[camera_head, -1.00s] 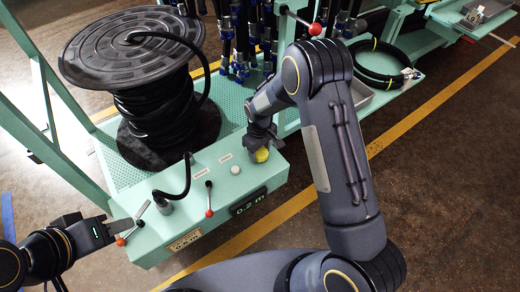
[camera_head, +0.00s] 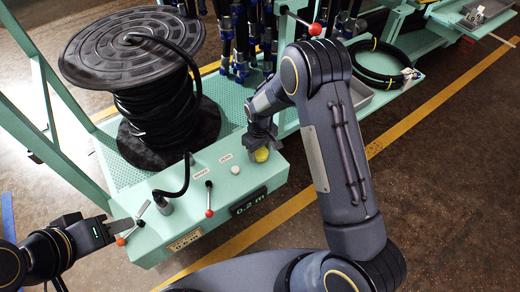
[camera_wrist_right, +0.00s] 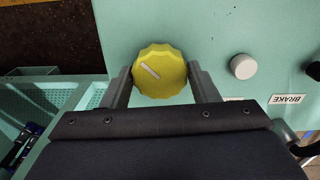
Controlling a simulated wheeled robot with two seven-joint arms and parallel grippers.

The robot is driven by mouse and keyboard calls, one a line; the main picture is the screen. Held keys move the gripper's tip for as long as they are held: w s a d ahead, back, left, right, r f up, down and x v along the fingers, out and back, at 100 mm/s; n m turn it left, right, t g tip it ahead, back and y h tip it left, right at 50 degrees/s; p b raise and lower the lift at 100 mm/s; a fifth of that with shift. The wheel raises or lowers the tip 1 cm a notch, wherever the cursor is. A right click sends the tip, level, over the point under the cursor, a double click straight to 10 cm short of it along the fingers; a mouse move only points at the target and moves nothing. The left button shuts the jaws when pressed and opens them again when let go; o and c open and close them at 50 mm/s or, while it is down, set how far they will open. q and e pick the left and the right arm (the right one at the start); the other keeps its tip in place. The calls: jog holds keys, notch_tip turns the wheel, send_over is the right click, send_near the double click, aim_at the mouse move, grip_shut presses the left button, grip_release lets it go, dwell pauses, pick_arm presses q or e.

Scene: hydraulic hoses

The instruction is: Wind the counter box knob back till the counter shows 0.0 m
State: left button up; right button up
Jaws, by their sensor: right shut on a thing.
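The yellow knob (camera_head: 262,155) stands at the right end of the top of the mint-green counter box (camera_head: 230,180). In the right wrist view the scalloped knob (camera_wrist_right: 160,70) has a white pointer line slanting to upper left. My right gripper (camera_head: 259,141) is shut on the knob, one finger on each side. The counter display (camera_head: 248,201) on the box's front reads 0.2 m.
A large black hose reel (camera_head: 145,85) stands behind the box. A white button (camera_head: 235,170), a red-ball lever (camera_head: 209,212) and a black hose end (camera_head: 165,206) are on the box top. Coiled hose (camera_head: 380,62) lies in back right. The floor at right is clear.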

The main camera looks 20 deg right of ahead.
aim_at(260, 152)
jog(key=shift+m, duration=2.1)
dwell(2.8)
jog(key=o, duration=1)
jog(key=shift+c, duration=0.2)
jog(key=shift+r+p, duration=1.15)
jog(key=shift+r, duration=2.75)
